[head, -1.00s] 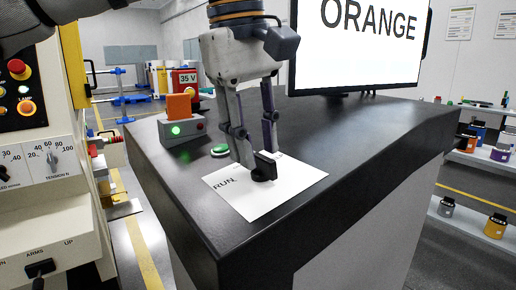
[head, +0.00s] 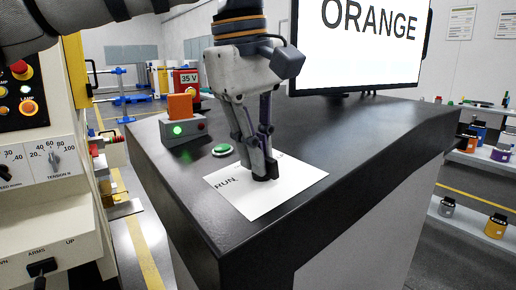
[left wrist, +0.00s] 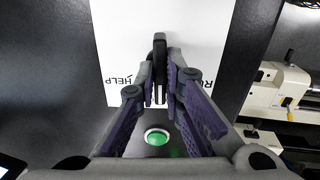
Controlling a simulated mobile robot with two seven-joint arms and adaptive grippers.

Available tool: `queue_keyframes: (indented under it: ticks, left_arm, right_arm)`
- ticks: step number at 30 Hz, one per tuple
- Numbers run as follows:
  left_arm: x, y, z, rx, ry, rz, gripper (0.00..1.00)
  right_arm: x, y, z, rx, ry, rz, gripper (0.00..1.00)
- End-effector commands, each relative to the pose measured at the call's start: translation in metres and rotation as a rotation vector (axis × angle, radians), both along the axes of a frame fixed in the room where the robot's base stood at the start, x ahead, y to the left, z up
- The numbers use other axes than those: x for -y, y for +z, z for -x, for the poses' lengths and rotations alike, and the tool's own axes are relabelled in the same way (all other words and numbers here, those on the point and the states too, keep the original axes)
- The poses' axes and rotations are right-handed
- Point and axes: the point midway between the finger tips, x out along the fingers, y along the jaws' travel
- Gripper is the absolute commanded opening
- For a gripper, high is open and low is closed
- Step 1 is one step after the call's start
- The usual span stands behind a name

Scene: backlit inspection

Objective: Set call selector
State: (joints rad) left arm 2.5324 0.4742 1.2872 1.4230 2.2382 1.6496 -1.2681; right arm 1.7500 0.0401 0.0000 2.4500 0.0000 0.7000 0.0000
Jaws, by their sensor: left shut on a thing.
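The call selector is a black handle (head: 268,171) on a white plate (head: 292,186) on the dark bench top. The plate reads RUN at its left end in the head view; the other label there is mostly hidden. In the left wrist view the handle (left wrist: 160,48) points up the picture, with HELP at left and a partly covered RU label at right. My left gripper (head: 263,174) reaches down from above and is shut on the handle. Its fingers (left wrist: 160,85) straddle the handle in the wrist view. My right gripper is not seen.
A green button (head: 222,150) is beside the plate. A grey box (head: 178,130) with a lit green lamp and an orange block (head: 180,106) stands behind it. A screen (head: 358,50) reading ORANGE rises at the back. A machine panel (head: 40,160) stands left.

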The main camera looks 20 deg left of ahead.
Motion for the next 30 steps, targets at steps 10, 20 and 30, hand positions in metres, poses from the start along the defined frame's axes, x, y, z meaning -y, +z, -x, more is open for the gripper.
queue_keyframes:
  ticks: [10,20,30]
  left_arm:
    - [-0.0001,0.0002,0.0006,-0.024,0.247,0.031,0.0]
    - [-0.0002,0.0005,0.0012,-0.054,0.555,0.072,0.0]
    - [-0.0003,0.0002,0.0018,-0.082,0.821,0.106,0.0]
  right_arm:
    - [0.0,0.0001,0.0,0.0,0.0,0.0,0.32]
    - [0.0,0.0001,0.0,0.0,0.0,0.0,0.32]
    - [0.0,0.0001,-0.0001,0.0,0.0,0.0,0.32]
